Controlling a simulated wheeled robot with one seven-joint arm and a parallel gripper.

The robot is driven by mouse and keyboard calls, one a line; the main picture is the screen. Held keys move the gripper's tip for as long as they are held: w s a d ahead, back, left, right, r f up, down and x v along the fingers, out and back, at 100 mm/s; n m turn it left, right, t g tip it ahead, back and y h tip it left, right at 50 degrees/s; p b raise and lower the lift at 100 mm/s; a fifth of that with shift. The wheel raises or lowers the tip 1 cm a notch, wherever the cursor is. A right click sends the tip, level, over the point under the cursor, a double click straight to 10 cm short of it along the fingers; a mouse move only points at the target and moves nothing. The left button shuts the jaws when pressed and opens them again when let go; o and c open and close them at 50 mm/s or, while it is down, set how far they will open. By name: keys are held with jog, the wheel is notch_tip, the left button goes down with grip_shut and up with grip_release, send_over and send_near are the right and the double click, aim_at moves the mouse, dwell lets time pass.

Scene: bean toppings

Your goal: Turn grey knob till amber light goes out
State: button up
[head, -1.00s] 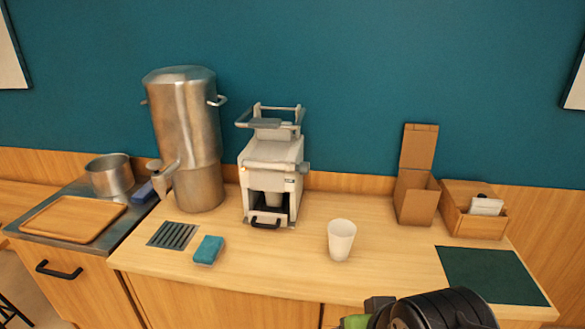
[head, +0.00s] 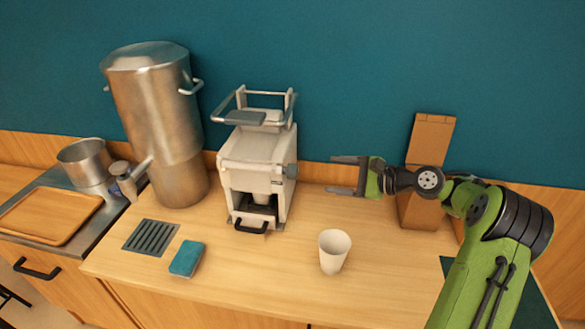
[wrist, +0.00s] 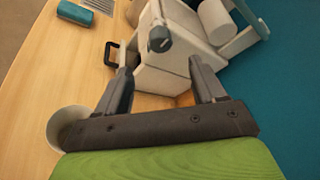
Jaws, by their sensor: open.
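The white machine (head: 256,160) stands on the counter against the teal wall. Its grey knob (head: 291,171) sits on its right side, facing my gripper. My gripper (head: 332,175) is open and empty, to the right of the knob and apart from it, fingers pointing left. In the wrist view the knob (wrist: 159,39) shows as a dark round cap with a pale mark, just beyond and between my two fingertips (wrist: 160,66).
A white cup (head: 334,252) stands in front of my gripper. A steel urn (head: 160,120) stands left of the machine, with a blue sponge (head: 187,258) and a drain grate (head: 151,237) nearer. The counter between cup and machine is clear.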

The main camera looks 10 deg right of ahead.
aim_at(294, 173)
jog(key=x, duration=1.3)
jog(key=shift+w+f+b, duration=0.3)
jog(key=shift+w+f, duration=0.05)
jog(key=shift+w, duration=0.05)
jog(key=shift+s, duration=0.1)
jog(key=shift+c, duration=0.4)
jog(key=c, duration=0.9)
jog(key=shift+c, duration=0.2)
jog(key=shift+b, duration=0.45)
jog(key=n+t+b, duration=0.1)
jog(key=b, duration=0.1)
jog(key=n+t+b, duration=0.1)
jog(key=n+b, duration=0.1)
jog(key=shift+f, duration=0.3)
jog(key=n+t+b, duration=0.1)
jog(key=n+b, duration=0.2)
jog(key=b, duration=0.1)
jog(key=shift+y, duration=0.4)
jog(key=n+b, duration=0.2)
jog(key=b, duration=0.1)
jog(key=shift+r+n+t+y, duration=0.15)
jog(key=shift+n+t+y, duration=0.15)
jog(key=shift+t+y, duration=0.1)
